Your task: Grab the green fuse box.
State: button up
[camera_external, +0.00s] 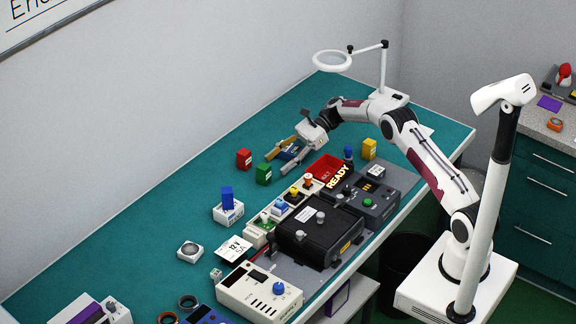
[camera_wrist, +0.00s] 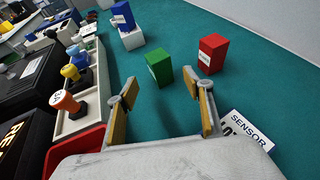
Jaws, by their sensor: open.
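The green fuse box (camera_external: 264,174) stands upright on the teal bench, just in front of and to the right of a red fuse box (camera_external: 244,158). In the wrist view the green box (camera_wrist: 159,67) stands ahead of my gripper (camera_wrist: 166,98), between the lines of its two fingers but beyond the tips. The red box (camera_wrist: 212,54) is to its right, a small gap apart. My gripper (camera_external: 277,160) is open and empty, low over the bench, with its yellow-padded fingers spread and pointing toward the boxes.
A sensor card (camera_wrist: 246,131) is by the right finger. A blue box (camera_external: 227,198) on a white holder stands farther off. Teal bench surrounds the green box.

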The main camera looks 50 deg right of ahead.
aim_at(268, 169)
jog(key=shift+a, duration=0.15)
jog(key=shift+r+x, duration=0.15)
jog(key=shift+x, duration=1.05)
jog(key=shift+r+x, duration=0.1)
jog(key=shift+x, duration=1.15)
jog(key=shift+a, duration=0.1)
jog(key=c, duration=1.2)
